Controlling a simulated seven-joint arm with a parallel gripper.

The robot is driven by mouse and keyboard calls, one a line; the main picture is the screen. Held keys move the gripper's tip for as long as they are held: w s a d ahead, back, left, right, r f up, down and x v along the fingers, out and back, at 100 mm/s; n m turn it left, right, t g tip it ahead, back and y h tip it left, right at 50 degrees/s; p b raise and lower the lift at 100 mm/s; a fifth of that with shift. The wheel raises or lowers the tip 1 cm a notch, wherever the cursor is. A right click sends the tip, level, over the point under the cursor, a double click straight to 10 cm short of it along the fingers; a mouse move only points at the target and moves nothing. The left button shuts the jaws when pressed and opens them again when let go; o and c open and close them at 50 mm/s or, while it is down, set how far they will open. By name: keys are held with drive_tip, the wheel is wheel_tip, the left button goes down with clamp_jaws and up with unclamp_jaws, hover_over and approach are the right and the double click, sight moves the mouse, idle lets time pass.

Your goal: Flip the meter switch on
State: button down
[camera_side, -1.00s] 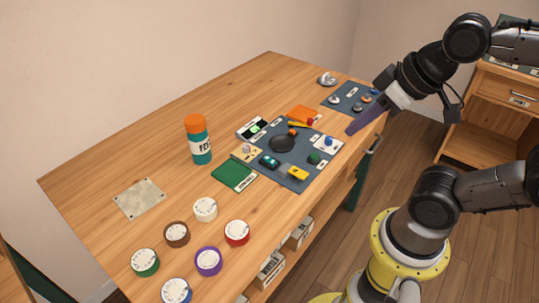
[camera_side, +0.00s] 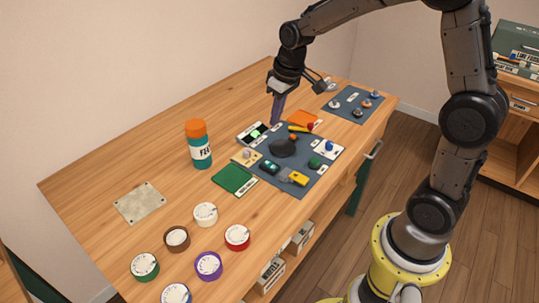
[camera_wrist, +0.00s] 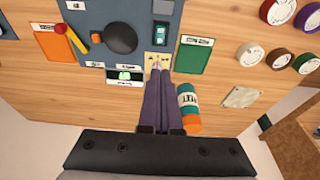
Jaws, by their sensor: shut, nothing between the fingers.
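The meter (camera_side: 251,132) is a small dark and white unit with a lit green display, at the back left of the dark board. It also shows in the wrist view (camera_wrist: 125,77), left of my fingers. A beige plate (camera_side: 247,157) with a small grey knob or lever sits in front of it; in the wrist view this plate (camera_wrist: 151,59) lies just beyond my fingertips. Which part is the meter switch, and its position, I cannot tell. My gripper (camera_side: 275,121) is shut and empty, its long purple fingers pointing down above the board's back edge. Contact is not visible.
The dark board (camera_side: 312,181) also carries a black round part (camera_side: 283,147), a yellow-and-red lever (camera_side: 300,128) and several small controls. Several tape-like rolls lie at the front left.

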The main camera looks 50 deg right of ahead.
sight(268, 162)
drive_tip(key=shift+s+d+f, duration=0.1)
drive_tip(key=shift+d+f, duration=0.15)
drive_tip(key=shift+f, duration=0.45)
drive_tip(key=x, duration=1.4)
drive_tip(key=shift+s, duration=0.2)
drive_tip(key=shift+f, duration=0.1)
